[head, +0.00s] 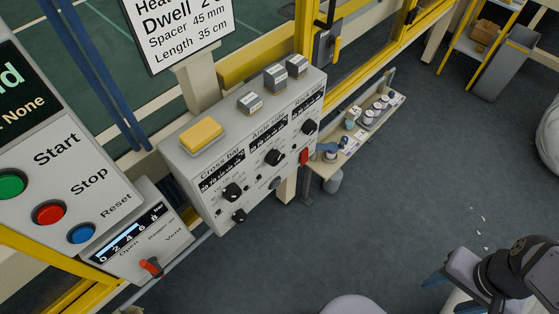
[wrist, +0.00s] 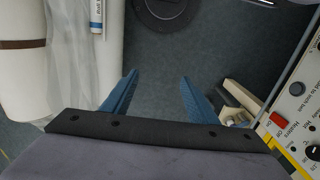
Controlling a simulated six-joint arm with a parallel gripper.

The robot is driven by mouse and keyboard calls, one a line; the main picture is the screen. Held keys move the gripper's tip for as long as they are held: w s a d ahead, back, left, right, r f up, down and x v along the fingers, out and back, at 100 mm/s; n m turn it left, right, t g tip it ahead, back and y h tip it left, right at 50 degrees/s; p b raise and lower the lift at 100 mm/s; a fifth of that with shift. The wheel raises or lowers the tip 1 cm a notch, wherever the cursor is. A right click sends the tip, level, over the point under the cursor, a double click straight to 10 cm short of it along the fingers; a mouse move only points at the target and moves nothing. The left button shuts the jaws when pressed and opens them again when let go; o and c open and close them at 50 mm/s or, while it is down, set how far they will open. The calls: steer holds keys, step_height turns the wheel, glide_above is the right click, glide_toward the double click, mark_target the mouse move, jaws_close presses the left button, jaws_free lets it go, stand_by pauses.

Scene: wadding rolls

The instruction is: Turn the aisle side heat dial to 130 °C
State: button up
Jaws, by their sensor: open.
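The heater control box (head: 215,160) stands at the middle of the head view, with three label groups on its sloped face. The aisle side heat dial (head: 274,157) is a black knob under the middle label, between the cross bar dial (head: 232,191) and a third dial (head: 309,126). Its pointer setting is too small to read. My gripper (wrist: 157,90) is open and empty in the wrist view, its two blue fingers apart above the floor. The box's face shows at the wrist view's right edge, well clear of the fingers, with a black knob (wrist: 313,152).
A red switch (head: 304,156) and smaller knobs sit near the dials. A yellow block (head: 201,134) lies on top of the box. A Start/Stop panel (head: 50,170) stands left. White rolls (wrist: 85,50) lie at the wrist view's left. Open floor lies between the box and my arm.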

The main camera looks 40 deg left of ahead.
steer(key=s+a+f+n+g+h+b, duration=0.1)
steer(key=s+a+f+n+b, duration=0.25)
steer(key=f+b, duration=0.5)
steer(key=s+a+f+n+g+h+b, duration=0.1)
steer(key=s+a+f+n+b, duration=0.25)
steer(key=f, duration=0.85)
steer(key=w+a+f+n+t+b, duration=0.2)
steer(key=w+a+f+b, duration=0.2)
steer(key=w+f, duration=0.15)
steer(key=n+t+y, duration=0.2)
steer(key=n+y, duration=0.4)
steer(key=y, duration=1.4)
glide_toward(277, 160)
steer(key=shift+w+a+f, duration=0.1)
steer(key=shift+w+a, duration=0.05)
steer(key=shift+a, duration=1.2)
steer(key=shift+w+a+r, duration=0.1)
steer(key=shift+w+a, duration=0.1)
steer(key=shift+a, duration=1.15)
steer(key=shift+w+a+f, duration=0.1)
steer(key=shift+w+a, duration=0.05)
steer(key=shift+a, duration=1.2)
